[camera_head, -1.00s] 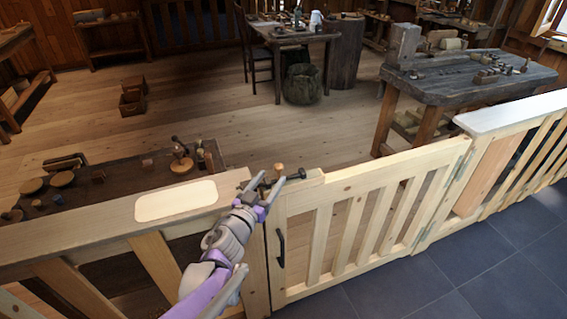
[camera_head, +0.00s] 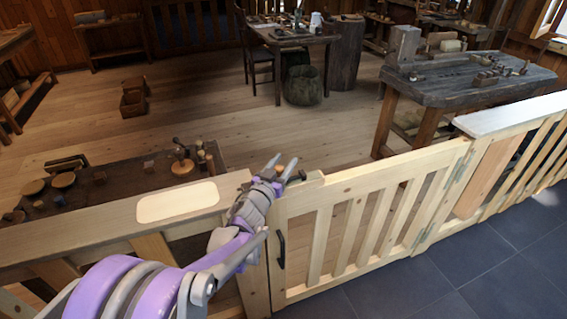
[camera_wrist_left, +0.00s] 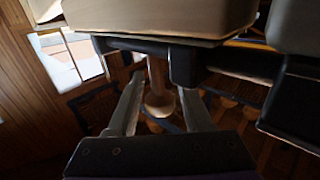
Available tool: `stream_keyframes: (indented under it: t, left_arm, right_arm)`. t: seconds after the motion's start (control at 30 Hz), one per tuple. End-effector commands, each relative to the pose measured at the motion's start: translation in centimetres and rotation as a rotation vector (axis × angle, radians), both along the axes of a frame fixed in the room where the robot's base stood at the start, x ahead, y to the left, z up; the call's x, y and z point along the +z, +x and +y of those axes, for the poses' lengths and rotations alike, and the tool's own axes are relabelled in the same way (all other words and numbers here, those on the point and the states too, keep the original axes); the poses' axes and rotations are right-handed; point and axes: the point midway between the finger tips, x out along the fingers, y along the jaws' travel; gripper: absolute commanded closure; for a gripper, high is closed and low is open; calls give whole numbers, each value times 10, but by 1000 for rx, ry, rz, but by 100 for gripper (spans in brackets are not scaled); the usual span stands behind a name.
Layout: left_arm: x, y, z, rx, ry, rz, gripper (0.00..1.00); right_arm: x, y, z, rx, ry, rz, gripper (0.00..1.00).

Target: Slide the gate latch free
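The wooden gate (camera_head: 350,225) stands closed beside the left fence, with a black pull handle (camera_head: 281,248). The dark latch bolt (camera_head: 297,178) shows at the gate's top left corner, mostly hidden behind my left gripper (camera_head: 284,160). The gripper's two fingers are spread and point up and away at the latch. In the left wrist view, a turned wooden knob (camera_wrist_left: 158,103) lies between the open fingers of the left gripper (camera_wrist_left: 160,90), with a gap visible on both sides. The dark latch bar (camera_wrist_left: 184,65) runs behind it. My right gripper is not in view.
A pale pad (camera_head: 177,201) lies on the left fence rail (camera_head: 100,227). A low dark bench (camera_head: 125,185) with turned pieces stands just behind it. A heavy workbench (camera_head: 440,88) stands beyond the gate. Wooden floor behind the gate is open.

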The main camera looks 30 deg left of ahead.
Motion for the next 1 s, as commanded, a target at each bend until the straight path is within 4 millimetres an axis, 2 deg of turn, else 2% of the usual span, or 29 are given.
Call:
stream_keyframes:
  t: [0.03, 0.2, 0.27, 1.0]
  left_arm:
    - [0, 0, 0, 0, 0, 0, 61]
    - [0, 0, 0, 0, 0, 0, 92]
    - [0, 0, 0, 0, 0, 0, 100]
    - [0, 0, 0, 0, 0, 0, 100]
  right_arm:
    - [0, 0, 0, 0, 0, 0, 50]
    - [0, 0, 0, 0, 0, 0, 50]
    - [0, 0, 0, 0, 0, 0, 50]
    - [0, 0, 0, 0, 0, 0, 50]
